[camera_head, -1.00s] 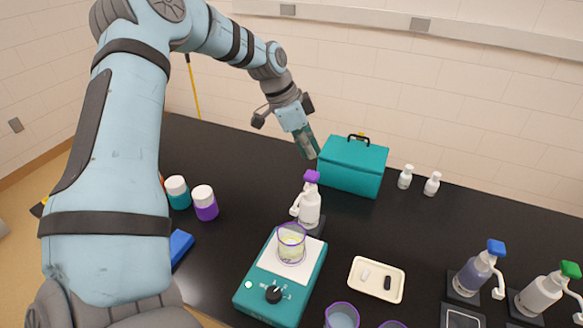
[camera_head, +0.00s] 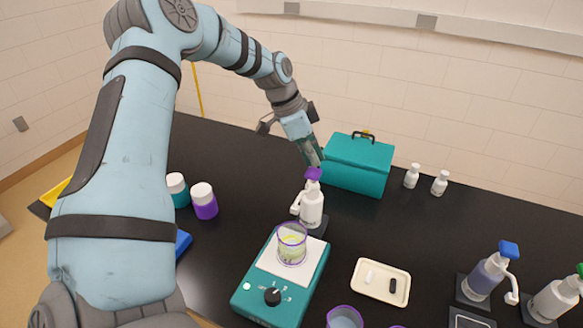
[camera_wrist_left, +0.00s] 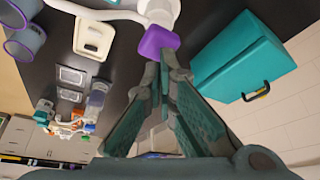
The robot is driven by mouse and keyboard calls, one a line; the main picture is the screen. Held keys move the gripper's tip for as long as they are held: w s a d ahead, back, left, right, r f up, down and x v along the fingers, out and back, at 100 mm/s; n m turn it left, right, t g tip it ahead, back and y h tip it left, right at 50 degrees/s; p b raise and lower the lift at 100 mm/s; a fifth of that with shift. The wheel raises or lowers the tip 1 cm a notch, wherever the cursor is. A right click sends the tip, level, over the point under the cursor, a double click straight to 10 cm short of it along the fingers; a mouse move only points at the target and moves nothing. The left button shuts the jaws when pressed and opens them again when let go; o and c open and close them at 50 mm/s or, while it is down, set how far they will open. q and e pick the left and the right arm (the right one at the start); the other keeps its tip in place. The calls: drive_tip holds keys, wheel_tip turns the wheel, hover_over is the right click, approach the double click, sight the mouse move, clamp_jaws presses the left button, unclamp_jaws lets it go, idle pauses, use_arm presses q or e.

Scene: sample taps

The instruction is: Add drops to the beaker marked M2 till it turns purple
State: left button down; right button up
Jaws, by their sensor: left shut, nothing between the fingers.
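A beaker (camera_head: 292,244) with a purple rim and pale yellow contents stands on a teal stirrer (camera_head: 272,297) with a white top plate; I cannot read any mark on it. Just behind it is a white dispenser bottle (camera_head: 311,208) with a purple pump head (camera_head: 313,174) and its spout toward the beaker. My left gripper (camera_head: 317,161) is shut and empty, pointing down just above and behind the purple head. In the left wrist view the purple head (camera_wrist_left: 158,43) is just beyond the fingertips (camera_wrist_left: 168,68); I cannot tell whether they touch. My right gripper is not in view.
A teal case (camera_head: 357,165) stands right behind the bottle. A cream tray (camera_head: 381,283) lies right of the stirrer. Dispensers with blue (camera_head: 508,249) and green heads are at the right, and two jars (camera_head: 203,201) at the left. Another beaker (camera_head: 344,318) is at the front.

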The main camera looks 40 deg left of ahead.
use_arm(q)
drive_tip(key=shift+s, duration=0.15)
drive_tip(key=shift+f, duration=0.1)
idle(0.4)
drive_tip(key=shift+f+b, duration=1.05)
drive_tip(key=shift+f, duration=0.15)
wheel_tip(320, 180, up, 3)
drive_tip(key=shift+f+p, duration=0.2)
drive_tip(key=shift+p, duration=0.95)
